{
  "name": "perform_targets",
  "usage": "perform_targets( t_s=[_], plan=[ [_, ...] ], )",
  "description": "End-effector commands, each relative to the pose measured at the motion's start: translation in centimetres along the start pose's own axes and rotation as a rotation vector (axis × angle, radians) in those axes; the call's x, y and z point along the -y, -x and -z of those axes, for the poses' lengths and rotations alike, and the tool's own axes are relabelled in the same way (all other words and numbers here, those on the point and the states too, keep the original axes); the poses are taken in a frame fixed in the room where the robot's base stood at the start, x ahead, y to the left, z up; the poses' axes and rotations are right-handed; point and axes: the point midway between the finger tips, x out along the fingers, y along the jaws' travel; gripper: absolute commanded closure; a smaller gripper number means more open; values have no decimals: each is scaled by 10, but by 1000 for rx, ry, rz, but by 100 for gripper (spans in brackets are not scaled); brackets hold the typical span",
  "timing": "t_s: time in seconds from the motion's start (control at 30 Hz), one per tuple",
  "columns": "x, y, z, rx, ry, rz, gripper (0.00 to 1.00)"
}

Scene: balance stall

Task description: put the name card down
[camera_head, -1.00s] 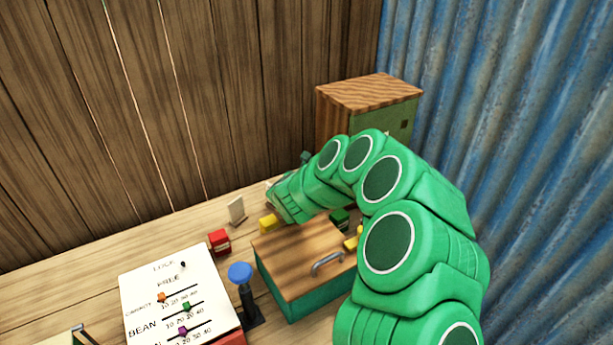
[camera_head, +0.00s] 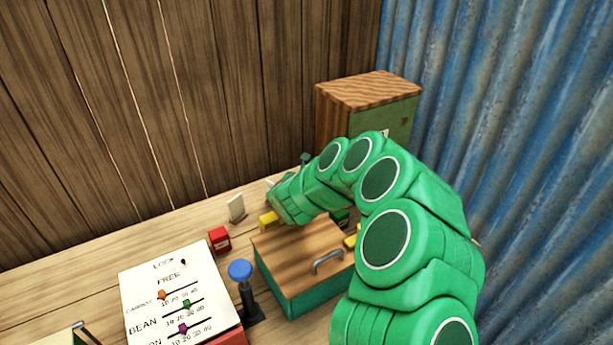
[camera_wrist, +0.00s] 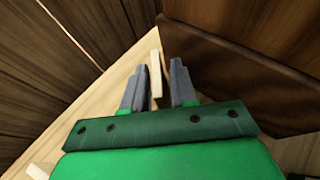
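A thin cream card, which looks like the name card (camera_wrist: 156,62), stands edge-on between the two fingers of my gripper (camera_wrist: 158,84) in the wrist view. A narrow gap shows on each side of it, so the fingers are open and do not appear to touch it. It looks upright at the wooden counter, but its lower end is hard to make out.
A dark brown wooden surface stands close right of the fingers. In the head view there are a wooden cabinet (camera_head: 368,92), a lidded box (camera_head: 300,262), another cream card (camera_head: 236,208), a red block (camera_head: 219,240), a yellow block (camera_head: 268,221), a blue-topped lever (camera_head: 241,271) and a slider board (camera_head: 150,280).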

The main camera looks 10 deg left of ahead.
Motion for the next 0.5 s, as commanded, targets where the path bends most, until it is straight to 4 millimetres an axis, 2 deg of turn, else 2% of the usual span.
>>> perform_targets(
  t_s=[0.07,0.5],
  plan=[
    [0,0,0,0,0,0,62],
    [0,2,-6,1,0,0,62]
  ],
)
